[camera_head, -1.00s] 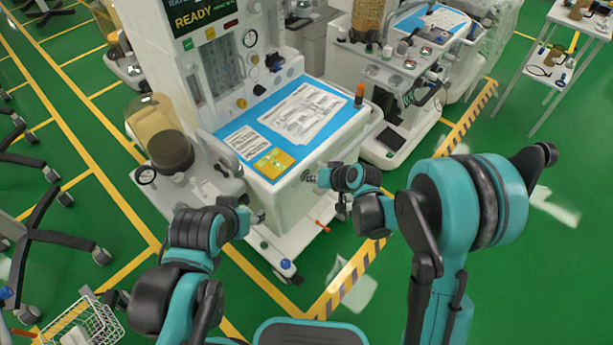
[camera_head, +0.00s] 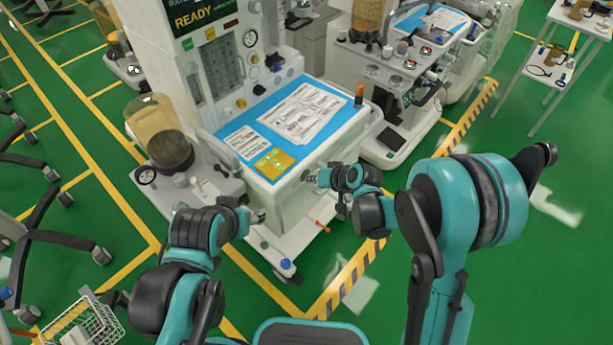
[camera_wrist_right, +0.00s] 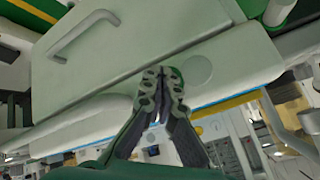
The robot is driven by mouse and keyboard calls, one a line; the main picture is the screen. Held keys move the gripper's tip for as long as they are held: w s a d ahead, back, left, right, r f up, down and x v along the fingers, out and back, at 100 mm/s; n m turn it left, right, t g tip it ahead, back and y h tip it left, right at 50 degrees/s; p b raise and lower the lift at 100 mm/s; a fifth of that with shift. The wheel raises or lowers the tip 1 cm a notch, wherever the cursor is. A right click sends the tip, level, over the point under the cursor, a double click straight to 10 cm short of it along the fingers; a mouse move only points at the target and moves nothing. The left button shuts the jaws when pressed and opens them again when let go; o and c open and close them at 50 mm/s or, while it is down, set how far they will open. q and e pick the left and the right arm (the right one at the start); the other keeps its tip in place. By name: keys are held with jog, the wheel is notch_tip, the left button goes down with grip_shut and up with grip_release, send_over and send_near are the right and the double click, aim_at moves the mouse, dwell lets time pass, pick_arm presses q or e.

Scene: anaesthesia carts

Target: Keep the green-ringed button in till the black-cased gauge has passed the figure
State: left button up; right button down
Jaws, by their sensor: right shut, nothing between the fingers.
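A white anaesthesia cart (camera_head: 285,205) with a blue worktop stands before me. Two dark-rimmed round gauges show on it: one (camera_head: 250,39) high on the column and one (camera_head: 146,175) at the left by the amber canister. Their needles are too small to read. My right gripper (camera_head: 311,176) is at the cart's front face. In the right wrist view its fingers (camera_wrist_right: 160,76) are shut and empty, in front of a pale panel with a round disc beside them.
Papers (camera_head: 303,112) and a yellow card (camera_head: 273,162) lie on the worktop. A second cart (camera_head: 385,150) stands close to the right. A wire basket (camera_head: 82,327) is at the lower left.

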jog(key=shift+s+d, duration=0.55)
jog(key=shift+d, duration=0.15)
jog(key=shift+s+d+b, duration=0.3)
jog(key=shift+s+d, duration=0.45)
jog(key=shift+d, duration=0.3)
jog(key=shift+s+d+b, duration=0.25)
jog(key=shift+s+d, duration=0.45)
jog(key=shift+d, duration=0.3)
